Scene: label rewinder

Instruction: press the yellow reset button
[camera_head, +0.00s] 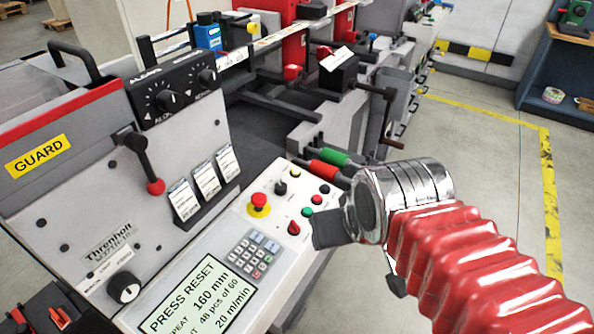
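The control panel (225,222) of the label rewinder slopes across the middle of the view. It bears a red mushroom button on a yellow base (259,204), a green button (307,212), red buttons (293,228) and black knobs.
The panel's screen (195,300) reads "PRESS RESET". A keypad (254,254) lies above it. Red and green handles (328,163) and a crank (388,115) stick out behind my gripper. Open floor (490,165) with a yellow line is at the right.

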